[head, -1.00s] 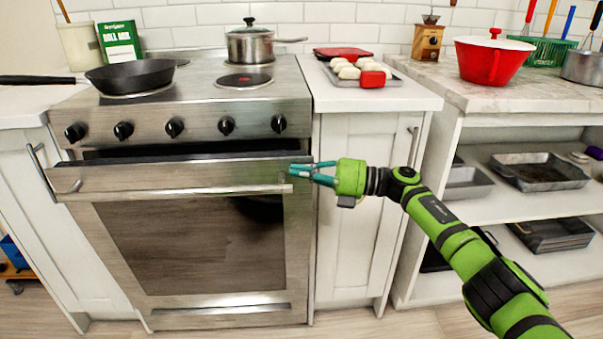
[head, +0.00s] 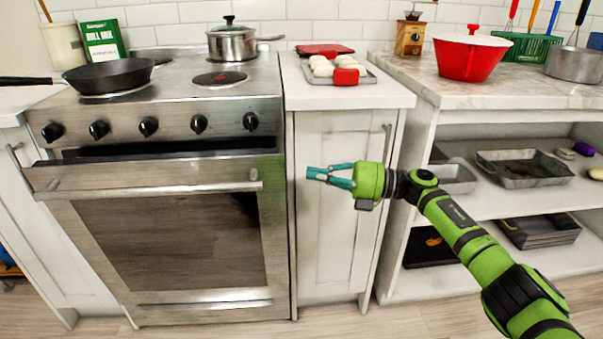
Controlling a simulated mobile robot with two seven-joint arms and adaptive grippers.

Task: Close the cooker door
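The cooker (head: 160,190) is a steel range on the left of the head view. Its door (head: 150,176), with a dark window and a bar handle (head: 150,189), stands slightly ajar at the top, with a dark gap (head: 165,150) below the knob panel. My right gripper (head: 312,173), with teal fingers on a green wrist, is to the right of the door, in front of the white cabinet. It looks open and empty, and apart from the handle. My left gripper is not in view.
A black frying pan (head: 112,75) and a steel pot (head: 233,42) stand on the hob. A tray of buns (head: 352,80) lies on the counter right of it. Open shelves with baking tins (head: 525,168) are at the right. The floor before the cooker is clear.

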